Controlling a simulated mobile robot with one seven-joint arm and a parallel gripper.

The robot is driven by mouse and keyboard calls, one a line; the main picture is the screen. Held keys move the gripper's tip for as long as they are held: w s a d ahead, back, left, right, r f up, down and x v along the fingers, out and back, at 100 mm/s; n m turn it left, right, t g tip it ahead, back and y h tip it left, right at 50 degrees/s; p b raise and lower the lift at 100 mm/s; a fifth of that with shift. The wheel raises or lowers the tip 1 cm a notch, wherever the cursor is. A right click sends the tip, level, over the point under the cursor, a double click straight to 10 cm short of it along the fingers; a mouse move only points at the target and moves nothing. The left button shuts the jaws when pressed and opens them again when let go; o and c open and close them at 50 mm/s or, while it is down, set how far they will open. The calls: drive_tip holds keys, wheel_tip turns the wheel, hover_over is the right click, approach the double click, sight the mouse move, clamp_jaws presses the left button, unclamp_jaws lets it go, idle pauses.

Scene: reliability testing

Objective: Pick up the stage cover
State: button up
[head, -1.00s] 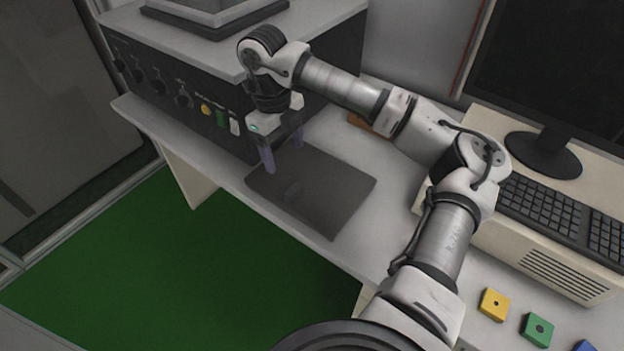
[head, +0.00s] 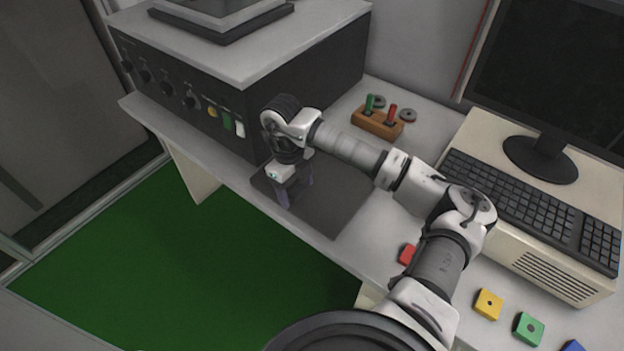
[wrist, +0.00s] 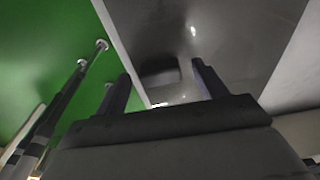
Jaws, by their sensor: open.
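The stage cover (head: 335,213) is a dark grey flat plate lying on the light bench, near its front edge. In the wrist view the stage cover (wrist: 240,45) fills the upper middle and has a small dark raised handle (wrist: 160,76). My gripper (head: 296,192) is open and points down over the left part of the cover. In the wrist view its two fingers (wrist: 161,72) stand on either side of the handle, with gaps. In the head view the gripper hides the handle. I cannot tell how far the fingertips are above the plate.
A black instrument box (head: 200,95) stands close at the left. A wooden block (head: 377,122) with green and red pegs is behind the arm. A keyboard (head: 535,210) and monitor are at the right. Coloured square blocks (head: 488,304) lie at the lower right.

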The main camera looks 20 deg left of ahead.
drive_tip(key=c, duration=1.2)
drive_tip(key=shift+d+r, duration=0.1)
drive_tip(key=shift+r, duration=0.05)
